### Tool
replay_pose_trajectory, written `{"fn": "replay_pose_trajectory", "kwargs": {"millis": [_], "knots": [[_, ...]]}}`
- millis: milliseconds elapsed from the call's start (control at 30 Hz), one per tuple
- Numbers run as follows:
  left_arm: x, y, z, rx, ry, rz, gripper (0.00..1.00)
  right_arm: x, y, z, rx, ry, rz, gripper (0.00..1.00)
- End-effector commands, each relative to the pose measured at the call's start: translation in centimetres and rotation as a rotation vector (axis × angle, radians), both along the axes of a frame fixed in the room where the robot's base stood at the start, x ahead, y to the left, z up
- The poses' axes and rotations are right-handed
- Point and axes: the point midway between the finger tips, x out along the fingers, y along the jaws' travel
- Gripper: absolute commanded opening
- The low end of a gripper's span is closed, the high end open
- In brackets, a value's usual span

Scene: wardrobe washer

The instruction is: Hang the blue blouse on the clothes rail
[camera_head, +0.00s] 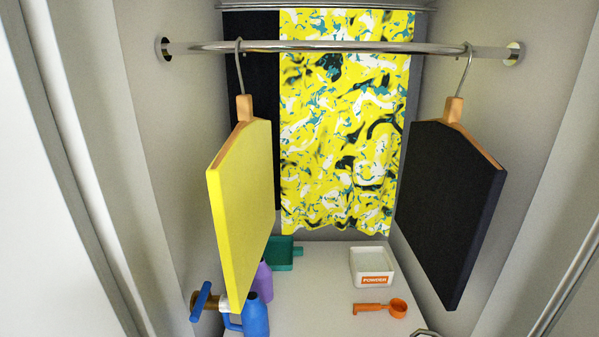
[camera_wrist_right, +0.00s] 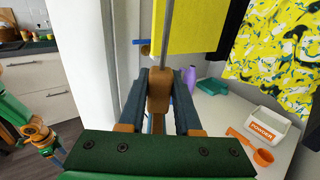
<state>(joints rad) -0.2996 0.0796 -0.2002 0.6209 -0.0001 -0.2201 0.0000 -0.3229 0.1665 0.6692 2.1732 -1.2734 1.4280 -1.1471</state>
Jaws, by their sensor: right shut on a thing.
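The clothes rail (camera_head: 350,47) is a chrome bar across the upper wardrobe. My right gripper (camera_wrist_right: 158,100), in the right wrist view, is shut on the wooden neck of a hanger (camera_wrist_right: 158,82), whose metal hook stem rises upright from it. A small curved piece of metal (camera_head: 425,333) at the bottom edge of the head view looks like the tip of this hook, well below the rail. The blue blouse cannot be made out; a thin blue sliver shows between the fingers.
A yellow garment (camera_head: 238,200) hangs at the rail's left and a black one (camera_head: 450,200) at its right, with a wide gap between. A patterned yellow cloth (camera_head: 345,120) hangs behind. Below stand a powder box (camera_head: 372,267), orange scoop (camera_head: 397,308) and blue jug (camera_head: 255,315).

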Motion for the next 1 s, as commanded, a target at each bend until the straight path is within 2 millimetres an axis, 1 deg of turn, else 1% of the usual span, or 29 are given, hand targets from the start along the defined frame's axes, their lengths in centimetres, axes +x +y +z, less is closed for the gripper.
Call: {"fn": "replay_pose_trajectory", "kwargs": {"millis": [67, 167, 200, 300, 367, 433, 567, 1000], "knots": [[-0.1, 0.0, -0.7, 0.0, 0.002, 0.0, 0.67, 0.0, 0.0, -0.7, 0.0, -0.001, 0.0, 0.0], [-0.1, 0.0, -3.0, 0.0, 0.002, 0.0, 0.67, 0.0, 0.0, -3.0, 0.001, -0.001, 0.0, 0.0], [-0.1, 0.0, -4.1, 0.001, 0.003, 0.0, 0.67, 0.0, 0.0, -4.1, 0.001, -0.001, 0.0, 0.0], [-0.1, 0.0, -6.5, 0.001, 0.003, 0.0, 0.67, 0.0, 0.0, -6.4, 0.001, -0.001, -0.001, 0.0], [-0.1, 0.0, -7.3, 0.001, 0.003, 0.0, 0.67, 0.0, 0.0, -7.3, 0.001, -0.001, -0.001, 0.0], [-0.1, 0.0, -7.5, 0.001, 0.003, 0.0, 0.67, 0.0, 0.0, -7.4, 0.0, -0.001, -0.001, 0.0], [-0.1, 0.0, -7.0, 0.0, 0.002, 0.0, 0.67, 0.0, 0.0, -6.9, 0.0, -0.001, -0.001, 0.0], [-0.1, 0.0, -6.9, 0.0, 0.002, 0.0, 0.67, 0.0, 0.0, -6.9, 0.001, -0.001, -0.001, 0.0]]}}
